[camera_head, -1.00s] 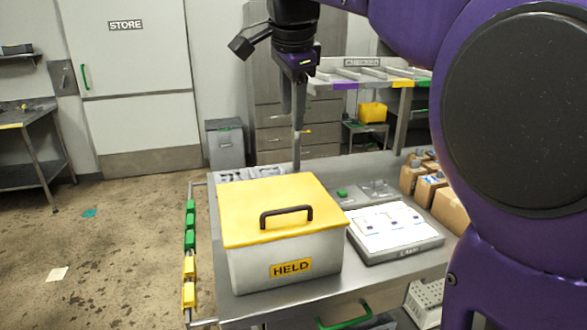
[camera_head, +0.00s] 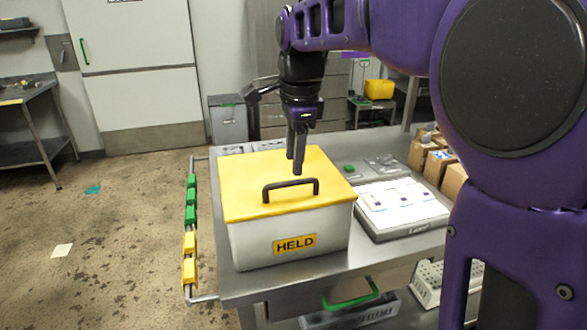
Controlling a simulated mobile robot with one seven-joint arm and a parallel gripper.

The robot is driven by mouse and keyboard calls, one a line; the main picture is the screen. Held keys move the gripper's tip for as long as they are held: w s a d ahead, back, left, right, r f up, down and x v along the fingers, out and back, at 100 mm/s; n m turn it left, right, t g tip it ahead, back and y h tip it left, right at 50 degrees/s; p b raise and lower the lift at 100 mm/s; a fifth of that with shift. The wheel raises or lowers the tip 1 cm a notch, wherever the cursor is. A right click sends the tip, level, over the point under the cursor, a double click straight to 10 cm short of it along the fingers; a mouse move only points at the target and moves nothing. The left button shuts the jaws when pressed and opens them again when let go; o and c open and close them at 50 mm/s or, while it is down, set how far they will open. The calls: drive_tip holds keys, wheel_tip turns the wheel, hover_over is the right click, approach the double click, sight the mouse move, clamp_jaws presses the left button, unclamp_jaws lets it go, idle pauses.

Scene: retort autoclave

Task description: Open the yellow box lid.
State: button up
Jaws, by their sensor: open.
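The box (camera_head: 287,240) is white with a "HELD" label and stands on the steel table. Its yellow lid (camera_head: 240,195) lies closed on top. My gripper (camera_head: 298,168) points down just above the lid, over or slightly behind the handle; the exact depth gap is hard to judge. It is open and empty. The fingers overlap in this view, so the space between them barely shows.
A white tray (camera_head: 402,232) lies right of the box, with brown cartons (camera_head: 438,163) behind it. Green and yellow blocks (camera_head: 190,240) line the table's left rail. A green handle (camera_head: 351,299) sits below the front edge. The floor at left is mostly open.

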sight(293, 183)
drive_tip(key=f, duration=0.2)
drive_tip(key=w+f, duration=0.1)
drive_tip(key=f, duration=0.2)
drive_tip(key=shift+a+b, duration=0.1)
drive_tip(key=shift+b, duration=0.3)
clamp_jaws()
idle(1.0)
